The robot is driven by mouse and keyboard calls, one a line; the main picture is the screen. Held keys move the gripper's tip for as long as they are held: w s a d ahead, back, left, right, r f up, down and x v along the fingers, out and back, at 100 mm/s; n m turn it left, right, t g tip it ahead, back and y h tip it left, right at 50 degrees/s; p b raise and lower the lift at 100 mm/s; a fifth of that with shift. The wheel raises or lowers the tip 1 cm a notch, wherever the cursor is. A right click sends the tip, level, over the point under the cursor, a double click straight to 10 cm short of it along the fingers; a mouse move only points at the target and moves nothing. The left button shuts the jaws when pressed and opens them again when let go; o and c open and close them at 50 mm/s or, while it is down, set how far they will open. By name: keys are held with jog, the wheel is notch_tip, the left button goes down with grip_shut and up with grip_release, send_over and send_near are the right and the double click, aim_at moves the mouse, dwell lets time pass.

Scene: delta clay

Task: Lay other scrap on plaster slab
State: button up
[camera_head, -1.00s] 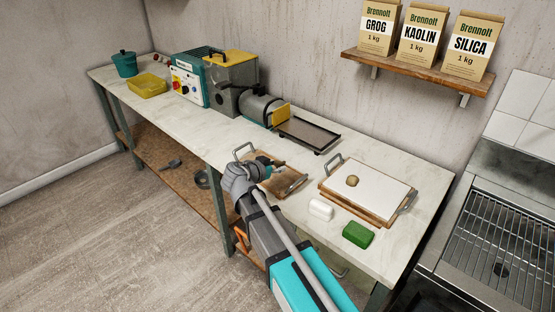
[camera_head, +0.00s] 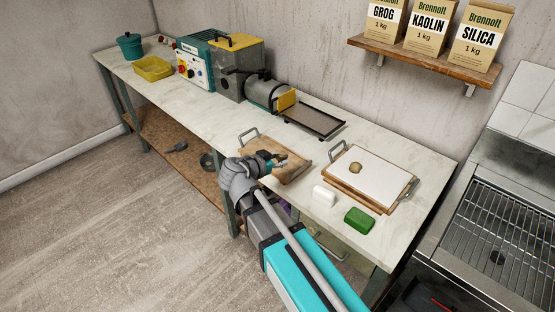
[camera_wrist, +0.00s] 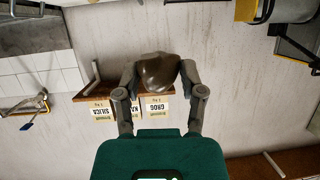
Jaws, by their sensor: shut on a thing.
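The plaster slab (camera_head: 388,182) is a flat white sheet on a wooden board at the right end of the bench. A small tan scrap (camera_head: 355,168) lies on its left part. My gripper (camera_head: 280,163) is in front of a second wooden board (camera_head: 292,172), left of the slab and apart from it. In the wrist view my gripper (camera_wrist: 158,88) is shut on a brown, rounded scrap (camera_wrist: 158,72), held between both fingers. That scrap is too small to make out in the head view.
A white block (camera_head: 324,195) and a green block (camera_head: 359,220) lie in front of the slab. Metal handles stand up at the boards' ends. A dark tray (camera_head: 314,121) and an extruder machine (camera_head: 238,70) stand behind. A shelf with bags (camera_head: 425,55) hangs above.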

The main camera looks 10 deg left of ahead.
aim_at(278, 159)
jog(key=shift+r, duration=0.15)
notch_tip(278, 159, up, 5)
jog(key=p, duration=0.5)
jog(key=shift+r+p, duration=0.2)
jog(key=shift+p, duration=0.1)
dwell(0.6)
